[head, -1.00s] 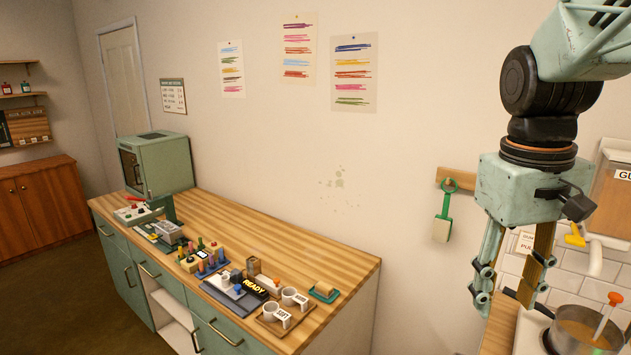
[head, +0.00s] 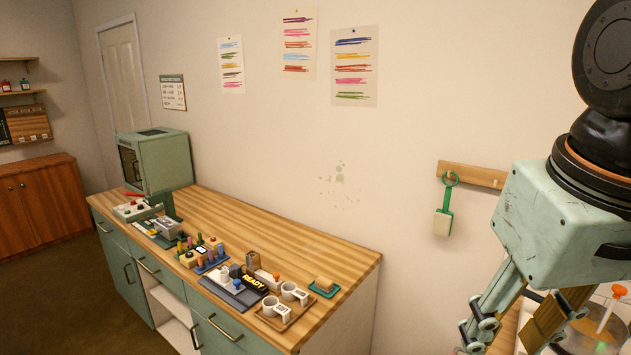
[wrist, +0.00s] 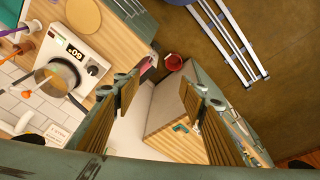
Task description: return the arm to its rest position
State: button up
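My gripper (head: 508,338) hangs at the lower right of the head view, fingers pointing down and a little to the left. In the wrist view my gripper (wrist: 160,100) shows two wood-toned finger pads wide apart with nothing between them, so it is open and empty. The fingers stand clear of the worktop in the head view; parts of them are cut off by the lower edge.
The wooden worktop (head: 330,258) carries two cups on a tray, a READY block and several small items. A pot (wrist: 58,76) sits by a display at the wrist view's left. A red bucket (wrist: 173,62) stands below.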

jog(key=s+a+f+t, duration=0.1)
jog(key=s+a, duration=0.1)
jog(key=s, duration=0.3)
jog(key=shift+s+a+f+b, duration=0.15)
jog(key=shift+s+a+b, duration=0.1)
jog(key=shift+b, duration=0.2)
jog(key=shift+w, duration=0.1)
